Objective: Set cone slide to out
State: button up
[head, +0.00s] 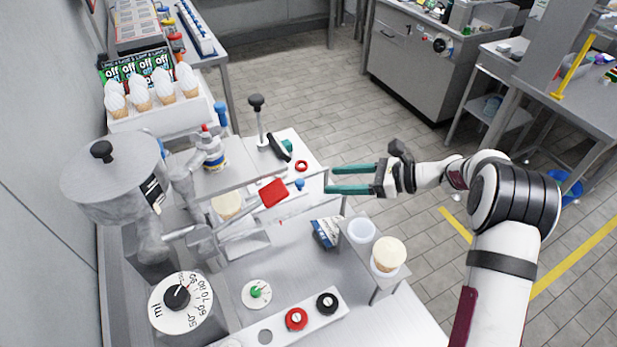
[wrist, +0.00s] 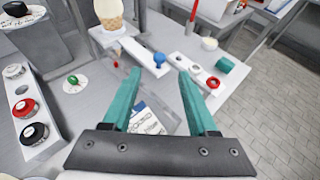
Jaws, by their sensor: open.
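My gripper (head: 328,179) is open and empty, its two teal fingers pointing left toward the machine. In the wrist view the gripper (wrist: 159,73) shows its fingers spread, with a blue knob (wrist: 159,58) beyond and between the tips. In the head view the blue knob (head: 299,184) stands just left of the fingertips, apart from them. It sits on a pale plate or rail that seems to be the cone slide (wrist: 140,50); I cannot tell its exact setting. An ice cream cone (wrist: 109,12) stands at the plate's far end; the same cone (head: 227,205) is partly hidden in the head view.
A red plate (head: 273,192) lies left of the knob. A red ring (head: 301,165) and a tall black-topped lever (head: 256,101) stand behind. A blue-white packet (head: 326,232), white cup (head: 361,230) and another cone (head: 389,252) stand in front. Red and black dials (head: 297,318) line the front panel.

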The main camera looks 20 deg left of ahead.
aim_at(302, 182)
jog(key=x, duration=0.8)
jog(key=shift+a+f, duration=0.15)
jog(key=shift+a, duration=0.05)
grip_shut()
dwell(0.9)
